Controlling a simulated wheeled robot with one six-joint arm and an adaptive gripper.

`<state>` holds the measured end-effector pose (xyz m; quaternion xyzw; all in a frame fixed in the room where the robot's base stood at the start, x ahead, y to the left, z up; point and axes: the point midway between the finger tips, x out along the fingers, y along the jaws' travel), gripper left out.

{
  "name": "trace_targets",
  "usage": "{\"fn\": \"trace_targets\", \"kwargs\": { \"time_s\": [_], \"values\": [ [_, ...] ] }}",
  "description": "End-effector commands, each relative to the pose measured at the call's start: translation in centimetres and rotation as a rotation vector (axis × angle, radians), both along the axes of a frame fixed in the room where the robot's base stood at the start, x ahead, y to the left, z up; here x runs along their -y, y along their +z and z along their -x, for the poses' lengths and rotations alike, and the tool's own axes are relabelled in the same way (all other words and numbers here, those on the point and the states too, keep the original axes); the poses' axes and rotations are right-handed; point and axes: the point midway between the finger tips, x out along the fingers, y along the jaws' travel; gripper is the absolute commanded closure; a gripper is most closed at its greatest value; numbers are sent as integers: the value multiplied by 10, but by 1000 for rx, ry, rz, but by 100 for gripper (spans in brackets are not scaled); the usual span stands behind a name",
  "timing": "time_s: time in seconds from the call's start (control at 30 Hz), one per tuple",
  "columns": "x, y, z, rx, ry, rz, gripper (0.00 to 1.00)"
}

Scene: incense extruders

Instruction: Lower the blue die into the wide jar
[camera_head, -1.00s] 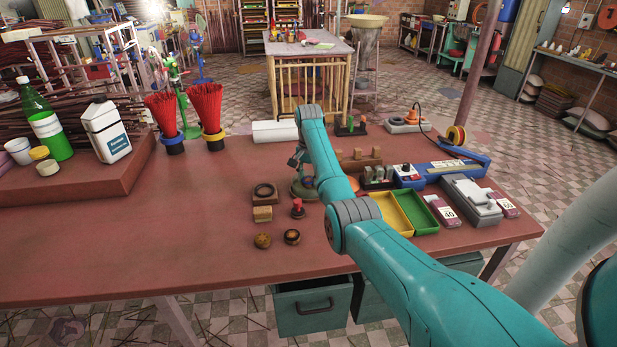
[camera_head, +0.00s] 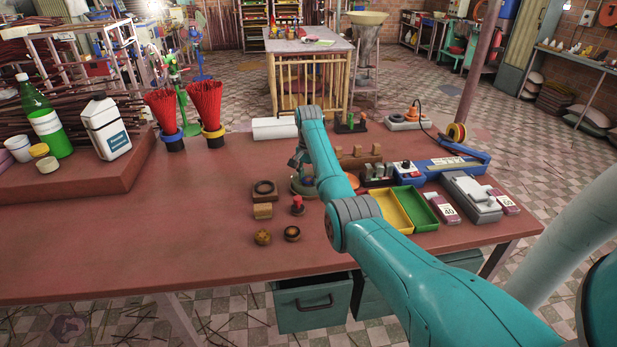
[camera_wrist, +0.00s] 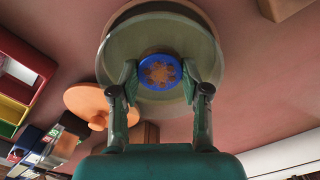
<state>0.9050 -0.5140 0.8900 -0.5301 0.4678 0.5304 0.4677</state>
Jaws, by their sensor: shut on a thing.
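The blue die (camera_wrist: 160,71) is a round blue disc with a tan, star-like pattern on its face. My gripper (camera_wrist: 161,82) is shut on it, one finger on each side. In the wrist view the die lies within the outline of the wide jar (camera_wrist: 125,50), a round greenish glass vessel. I cannot tell how deep the die is or whether it touches the bottom. In the head view the jar (camera_head: 303,189) shows partly behind my arm, with my gripper above it; the die is hidden there.
An orange round lid-like piece (camera_wrist: 86,101) lies beside the jar. Yellow (camera_head: 390,211) and green (camera_head: 416,210) trays stand to the right. A wooden ring block (camera_head: 264,190) and a red-knobbed piece (camera_head: 297,204) are to the left. The table's front left is clear.

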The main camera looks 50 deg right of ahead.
Motion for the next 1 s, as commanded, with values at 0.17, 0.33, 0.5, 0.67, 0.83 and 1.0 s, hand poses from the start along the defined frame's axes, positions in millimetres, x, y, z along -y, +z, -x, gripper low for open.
{"fn": "trace_targets", "kwargs": {
  "time_s": [0.17, 0.33, 0.5, 0.67, 0.83, 1.0],
  "values": [
    [0, -2, 0, 0, 0, 0, 98],
    [0, -4, 0, 0, 0, 0, 98],
    [0, -6, 0, 1, 0, 1, 98],
    [0, -8, 0, 1, 0, 1, 98],
    [0, -11, 0, 1, 0, 1, 98],
    [0, -11, 0, 1, 0, 1, 98]
  ]
}}
